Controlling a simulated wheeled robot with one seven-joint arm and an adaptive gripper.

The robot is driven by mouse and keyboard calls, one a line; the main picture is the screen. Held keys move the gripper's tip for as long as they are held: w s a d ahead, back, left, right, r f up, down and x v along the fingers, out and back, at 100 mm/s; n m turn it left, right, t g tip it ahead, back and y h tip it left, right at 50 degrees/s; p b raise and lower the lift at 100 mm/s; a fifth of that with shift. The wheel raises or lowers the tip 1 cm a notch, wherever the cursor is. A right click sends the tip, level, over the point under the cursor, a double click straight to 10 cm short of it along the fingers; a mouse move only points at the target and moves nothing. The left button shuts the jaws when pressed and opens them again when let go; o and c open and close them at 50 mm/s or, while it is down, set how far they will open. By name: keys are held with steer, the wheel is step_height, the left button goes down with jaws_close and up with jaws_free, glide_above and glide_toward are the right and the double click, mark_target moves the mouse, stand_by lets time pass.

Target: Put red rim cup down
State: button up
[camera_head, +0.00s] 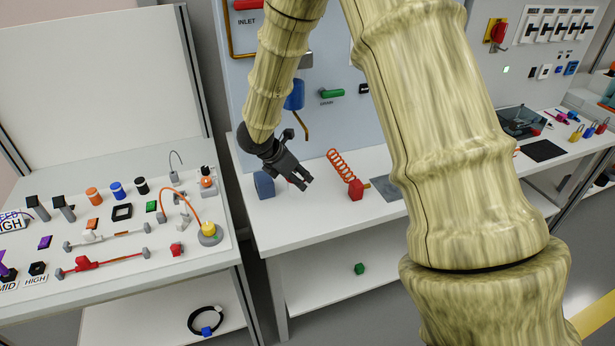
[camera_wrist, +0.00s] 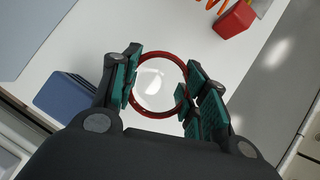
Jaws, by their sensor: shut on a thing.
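The red rim cup (camera_wrist: 155,82) shows in the wrist view as a red ring around a pale, clear-looking inside. It sits between the teal pads of my gripper (camera_wrist: 161,86), which is shut on it. In the head view my gripper (camera_head: 302,180) points down and right over the white bench, between a blue block and a red block. The cup is mostly hidden by the fingers there, with only a small red trace beside them. I cannot tell whether the cup's base touches the bench.
The blue block (camera_head: 264,185) stands close left of my gripper. The red block (camera_head: 356,190) with an orange-red coil (camera_head: 341,165) is to the right. A dark grey mat (camera_head: 388,190) lies farther right. A blue fixture (camera_head: 294,95) hangs on the panel behind. White bench is bare toward the front edge.

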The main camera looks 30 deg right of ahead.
steer(key=shift+d+f, duration=0.25)
steer(key=shift+d, duration=0.35)
steer(key=d+f, duration=0.2)
steer(key=shift+w+d+p, duration=0.3)
steer(key=shift+d+p, duration=0.05)
steer(key=shift+f, duration=0.15)
steer(key=shift+f, duration=0.2)
steer(key=o, duration=1)
steer(key=shift+r, duration=0.1)
steer(key=shift+o, duration=0.2)
steer(key=shift+r, duration=0.15)
